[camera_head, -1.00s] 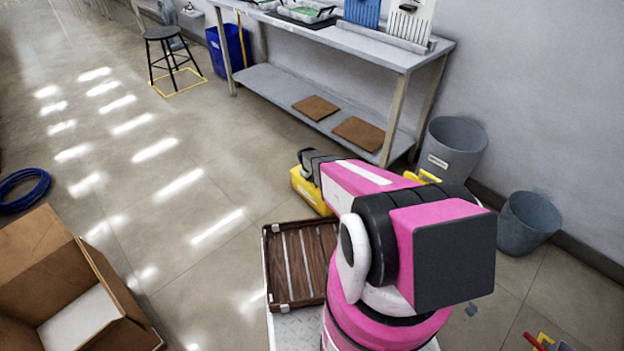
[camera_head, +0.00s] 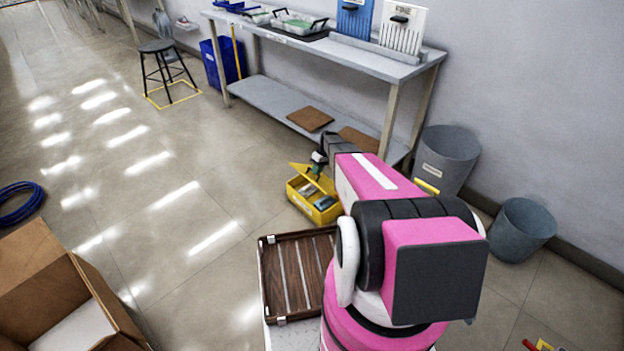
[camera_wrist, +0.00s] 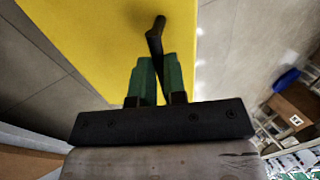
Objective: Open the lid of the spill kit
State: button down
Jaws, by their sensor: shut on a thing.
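The spill kit (camera_head: 314,209) is a yellow box on the floor, just past the wooden tray on my base. Its yellow lid (camera_head: 304,171) is raised and tilted up, and grey items show inside the box. In the wrist view the lid (camera_wrist: 95,35) fills the upper left as a flat yellow panel with a dark handle (camera_wrist: 155,38). My gripper (camera_wrist: 156,72), with green fingers, is shut on this handle. In the head view my gripper (camera_head: 318,163) is small beside the lid, and the grip is too small to make out there.
A steel workbench (camera_head: 330,52) with a lower shelf stands behind the kit. Two grey bins (camera_head: 447,158) are at the right by the wall. An open cardboard box (camera_head: 50,285) is at the lower left. The floor left of the kit is clear.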

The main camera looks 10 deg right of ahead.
jog(key=w+d+r+y, duration=0.1)
jog(key=w+d, duration=0.3)
jog(key=d, duration=0.4)
jog(key=w+d+g+y, duration=0.1)
jog(key=w+d, duration=0.3)
jog(key=d, duration=0.3)
jog(key=shift+w+d+r, duration=0.35)
jog(key=shift+d, duration=0.05)
jog(key=c, duration=1.2)
grip_release()
jog(key=shift+o, duration=0.2)
jog(key=shift+r, duration=0.1)
